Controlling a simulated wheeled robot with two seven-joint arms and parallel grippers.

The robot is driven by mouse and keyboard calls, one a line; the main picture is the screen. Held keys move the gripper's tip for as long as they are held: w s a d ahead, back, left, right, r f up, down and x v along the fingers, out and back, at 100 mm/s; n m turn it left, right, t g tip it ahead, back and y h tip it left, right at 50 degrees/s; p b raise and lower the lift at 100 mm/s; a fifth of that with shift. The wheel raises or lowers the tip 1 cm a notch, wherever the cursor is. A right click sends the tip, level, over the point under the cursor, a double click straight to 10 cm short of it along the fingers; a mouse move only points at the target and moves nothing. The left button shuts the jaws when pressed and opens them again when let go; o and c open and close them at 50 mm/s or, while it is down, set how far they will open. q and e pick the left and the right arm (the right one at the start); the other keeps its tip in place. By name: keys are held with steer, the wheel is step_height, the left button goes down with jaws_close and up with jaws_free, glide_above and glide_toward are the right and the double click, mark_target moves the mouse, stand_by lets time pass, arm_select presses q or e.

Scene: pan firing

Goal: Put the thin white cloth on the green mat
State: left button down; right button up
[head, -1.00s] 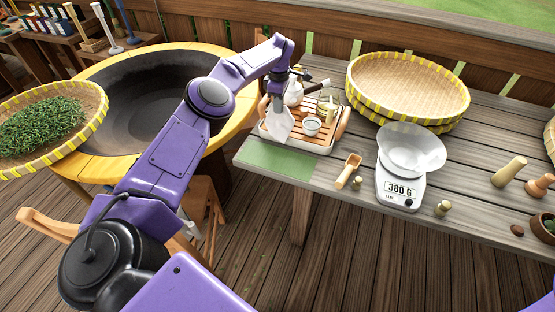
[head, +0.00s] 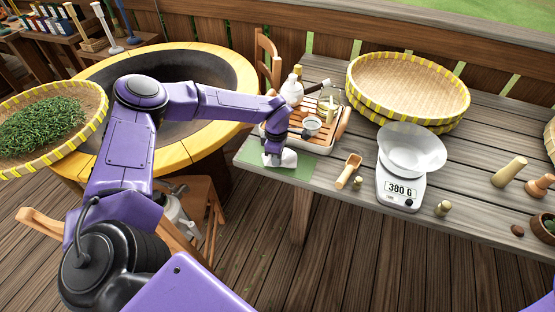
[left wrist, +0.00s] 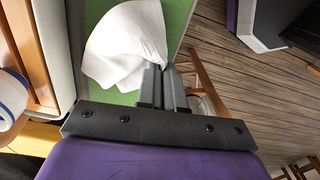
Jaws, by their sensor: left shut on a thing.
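The thin white cloth (head: 284,159) hangs from my left gripper (head: 273,161) at the green mat, near the table's front left corner. In the left wrist view the cloth (left wrist: 125,45) is bunched at the fingertips of my left gripper (left wrist: 165,70), which is shut on its edge. The cloth lies over the green mat (head: 306,168), which also shows in the left wrist view (left wrist: 178,18). Whether the whole cloth touches the mat, I cannot tell. My right gripper is not in view.
A wooden tea tray (head: 338,133) with a small cup (head: 312,124) and a white bottle (head: 291,90) stands just behind the mat. A wooden scoop (head: 348,171) and a scale (head: 400,188) are to the right. A large wok (head: 190,75) stands left.

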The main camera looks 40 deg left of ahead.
arm_select(q)
steer(key=shift+s+d+f, duration=0.55)
steer(key=shift+s+f, duration=0.05)
steer(key=shift+s, duration=0.25)
steer(key=c, duration=0.9)
jaws_free()
steer(key=shift+r, duration=0.1)
